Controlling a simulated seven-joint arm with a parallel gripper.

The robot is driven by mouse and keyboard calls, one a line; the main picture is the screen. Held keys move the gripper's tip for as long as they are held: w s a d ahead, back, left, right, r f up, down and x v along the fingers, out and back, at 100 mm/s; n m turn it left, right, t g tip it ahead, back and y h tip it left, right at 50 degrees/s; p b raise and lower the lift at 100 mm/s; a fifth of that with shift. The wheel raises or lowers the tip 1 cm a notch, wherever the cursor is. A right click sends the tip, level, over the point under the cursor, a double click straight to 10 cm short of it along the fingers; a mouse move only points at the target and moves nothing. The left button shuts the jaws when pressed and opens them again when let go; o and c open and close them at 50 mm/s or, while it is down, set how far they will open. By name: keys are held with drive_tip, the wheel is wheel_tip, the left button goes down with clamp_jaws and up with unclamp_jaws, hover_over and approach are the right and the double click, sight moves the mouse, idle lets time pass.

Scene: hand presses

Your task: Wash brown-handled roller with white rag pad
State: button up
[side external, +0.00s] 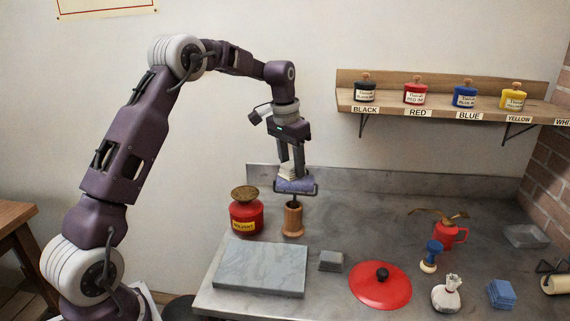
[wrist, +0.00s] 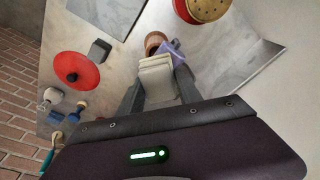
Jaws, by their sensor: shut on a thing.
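My gripper (side external: 290,168) is shut on the white rag pad (wrist: 157,68), a stack of pale layers between the fingers, pointing down. The pad (side external: 287,172) is right at the top of the roller, whose blue-violet cylinder (side external: 296,187) sits in a wire frame above an upright brown wooden piece (side external: 293,220). I cannot tell whether the pad touches the cylinder or is just behind it. In the wrist view the violet cylinder (wrist: 173,50) shows past the pad's end, beside the round brown top (wrist: 154,41).
A red solvent can (side external: 246,214) stands left of the roller. A stone slab (side external: 262,266), small grey block (side external: 330,262) and red lid (side external: 380,286) lie in front. A red oiler (side external: 449,234), white pouch (side external: 446,296) and blue cloth stack (side external: 502,295) are right. Ink jars line a shelf (side external: 440,108).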

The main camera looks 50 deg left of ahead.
sight(280, 163)
drive_tip(key=shift+w+d+f, duration=0.1)
drive_tip(key=shift+w+d, duration=1.3)
drive_tip(key=shift+s+a, duration=0.65)
drive_tip(key=shift+s, duration=0.05)
drive_tip(key=shift+s+a, duration=1.9)
drive_tip(key=shift+a, duration=0.05)
drive_tip(key=w+d, duration=0.5)
drive_tip(key=shift+d, duration=0.1)
drive_tip(key=shift+s+a, duration=0.55)
drive_tip(key=shift+a, duration=0.1)
drive_tip(key=shift+s+a, duration=1.9)
drive_tip(key=shift+w+d, duration=0.8)
drive_tip(key=shift+d, duration=0.05)
drive_tip(key=shift+w+d, duration=0.55)
drive_tip(key=shift+w, duration=0.05)
drive_tip(key=shift+w+d, duration=1.25)
wheel_tip(280, 163, up, 8)
